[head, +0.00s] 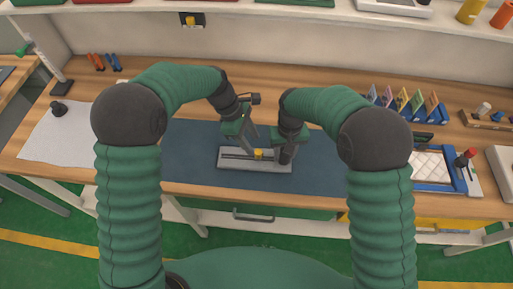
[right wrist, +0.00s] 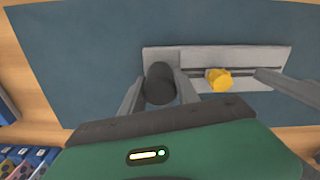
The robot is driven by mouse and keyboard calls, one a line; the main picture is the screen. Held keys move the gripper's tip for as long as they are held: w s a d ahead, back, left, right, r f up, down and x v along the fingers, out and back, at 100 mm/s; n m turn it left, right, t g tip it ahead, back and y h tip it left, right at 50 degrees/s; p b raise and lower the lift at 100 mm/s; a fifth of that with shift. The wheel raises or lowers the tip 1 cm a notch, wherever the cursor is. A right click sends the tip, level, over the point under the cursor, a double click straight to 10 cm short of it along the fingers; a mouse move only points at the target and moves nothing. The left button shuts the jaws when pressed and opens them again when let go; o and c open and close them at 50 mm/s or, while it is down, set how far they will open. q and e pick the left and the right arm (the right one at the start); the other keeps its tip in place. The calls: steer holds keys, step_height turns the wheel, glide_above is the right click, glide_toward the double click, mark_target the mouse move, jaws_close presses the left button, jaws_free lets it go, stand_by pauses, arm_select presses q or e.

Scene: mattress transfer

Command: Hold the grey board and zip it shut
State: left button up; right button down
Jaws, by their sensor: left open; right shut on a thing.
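The grey board (head: 228,163) lies on the blue mat, with a dark zip track along its length. A yellow zip slider (head: 258,154) sits near the middle of the track; it also shows in the right wrist view (right wrist: 218,80). A black knob (right wrist: 160,84) stands at one end of the board, the right end in the head view. My right gripper (head: 286,156) is shut on this knob, one finger on each side. My left gripper (head: 247,146) is open above the board, just left of the slider. Its fingers are apart from the slider in the right wrist view.
The blue mat (head: 195,150) is bare around the board. A white cloth (head: 65,140) lies at the left. Blue trays with a quilted white pad (head: 430,166) stand at the right. Coloured cards (head: 405,100) stand behind on the wooden table.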

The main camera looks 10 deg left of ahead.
mark_target(258, 151)
arm_select(q)
steer(key=x, duration=0.5)
steer(key=shift+c, duration=0.5)
steer(key=shift+a+r, duration=0.1)
jaws_close()
steer(key=shift+w, duration=0.1)
stand_by(0.6)
